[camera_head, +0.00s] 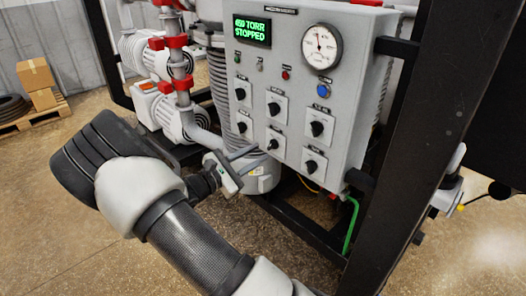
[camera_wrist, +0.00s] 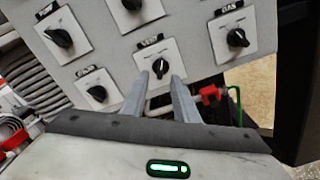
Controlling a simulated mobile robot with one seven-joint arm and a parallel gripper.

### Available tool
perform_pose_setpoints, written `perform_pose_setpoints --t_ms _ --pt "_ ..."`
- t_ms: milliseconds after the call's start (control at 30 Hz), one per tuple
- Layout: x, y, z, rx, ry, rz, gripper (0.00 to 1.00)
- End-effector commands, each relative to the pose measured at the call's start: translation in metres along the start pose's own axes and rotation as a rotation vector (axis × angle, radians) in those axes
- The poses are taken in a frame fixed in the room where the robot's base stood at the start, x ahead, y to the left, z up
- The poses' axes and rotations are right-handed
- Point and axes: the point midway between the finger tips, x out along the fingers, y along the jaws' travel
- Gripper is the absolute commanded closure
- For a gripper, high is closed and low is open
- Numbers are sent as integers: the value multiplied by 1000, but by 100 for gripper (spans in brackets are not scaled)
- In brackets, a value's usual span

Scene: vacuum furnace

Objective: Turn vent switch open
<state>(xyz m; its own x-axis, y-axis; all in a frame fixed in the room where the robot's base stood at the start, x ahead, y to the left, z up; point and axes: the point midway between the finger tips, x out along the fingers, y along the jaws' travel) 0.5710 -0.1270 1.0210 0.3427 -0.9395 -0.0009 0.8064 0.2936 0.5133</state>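The vent switch is a black rotary knob on a white square plate, in the middle of the lower row on the grey control panel. It shows in the wrist view (camera_wrist: 160,67) under a label that seems to read VENT, and in the head view (camera_head: 273,144). Its pointer looks near upright in the wrist view. My gripper (camera_wrist: 164,78) is open and empty, its two fingers apart and pointing at this knob. In the head view my gripper (camera_head: 261,153) is just in front of the panel. Whether the fingertips touch the knob I cannot tell.
Neighbouring knobs sit close by, including the lower left knob (camera_wrist: 97,93) and the GAS knob (camera_wrist: 237,38). The display (camera_head: 251,30) reads 450 TORR STOPPED, beside a round gauge (camera_head: 321,47). A black frame post (camera_head: 420,130) stands right of the panel.

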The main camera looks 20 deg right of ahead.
Motion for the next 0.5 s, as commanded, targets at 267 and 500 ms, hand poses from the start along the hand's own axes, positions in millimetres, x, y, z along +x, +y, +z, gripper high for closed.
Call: perform_pose_setpoints --t_ms 267,500 --pt "-72 0 -1 1 2 2 73" --pt "-117 0 0 1 1 1 73"
